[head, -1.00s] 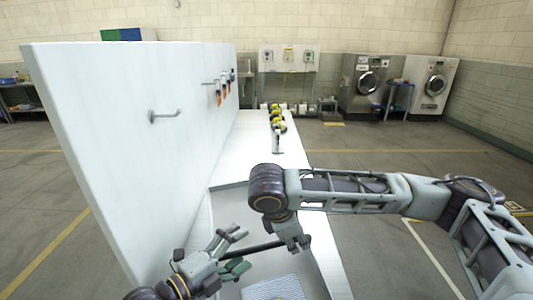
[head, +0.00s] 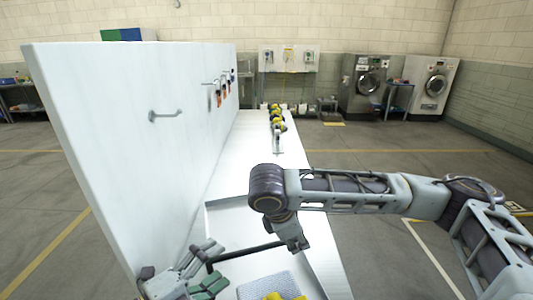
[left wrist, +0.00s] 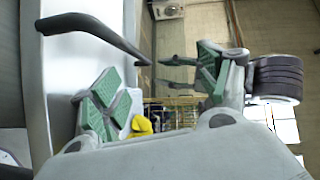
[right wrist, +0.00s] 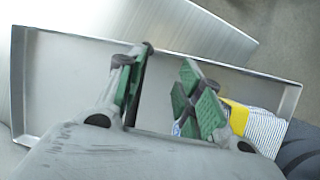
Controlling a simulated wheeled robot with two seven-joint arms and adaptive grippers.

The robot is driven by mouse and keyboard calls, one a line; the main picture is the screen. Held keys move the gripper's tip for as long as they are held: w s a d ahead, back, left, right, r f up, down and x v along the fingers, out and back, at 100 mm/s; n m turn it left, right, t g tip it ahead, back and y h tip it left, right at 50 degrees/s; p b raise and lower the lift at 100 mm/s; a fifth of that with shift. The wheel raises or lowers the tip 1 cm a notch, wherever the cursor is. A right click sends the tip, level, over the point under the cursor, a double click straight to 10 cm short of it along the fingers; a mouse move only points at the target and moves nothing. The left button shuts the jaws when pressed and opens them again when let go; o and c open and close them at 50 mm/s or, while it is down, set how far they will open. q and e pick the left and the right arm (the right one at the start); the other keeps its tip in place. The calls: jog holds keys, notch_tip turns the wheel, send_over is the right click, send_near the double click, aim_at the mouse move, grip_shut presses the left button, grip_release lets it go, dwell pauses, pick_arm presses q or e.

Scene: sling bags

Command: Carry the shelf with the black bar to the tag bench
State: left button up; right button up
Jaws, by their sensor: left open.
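The shelf is a shallow grey metal tray (head: 235,228) at the front of a long white bench, with a black bar (head: 245,252) running across above it. In the left wrist view the black bar (left wrist: 92,26) passes at upper left, outside the fingers. My left gripper (head: 208,272) is open and empty beside the bar's left end. My right gripper (head: 298,242) is at the bar's right end; in the right wrist view its fingers (right wrist: 165,95) are apart over the tray (right wrist: 65,85). Whether it touches the bar cannot be told. No sign marks a tag bench.
A patterned cloth item (head: 262,285) and a yellow item (head: 275,296) lie in the tray. A tall white panel (head: 130,140) with hooks and hanging tags stands at left. Yellow-black items (head: 277,120) line the bench's far part. Washing machines (head: 365,82) stand behind; floor right is clear.

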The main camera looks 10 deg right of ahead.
dwell(0.4)
jog(key=o, duration=0.8)
jog(key=shift+r, duration=0.2)
jog(key=v, duration=1.1)
jog(key=shift+a+r, duration=0.15)
jog(key=shift+r, duration=0.1)
dwell(0.3)
jog(key=shift+s, duration=0.15)
dwell(0.5)
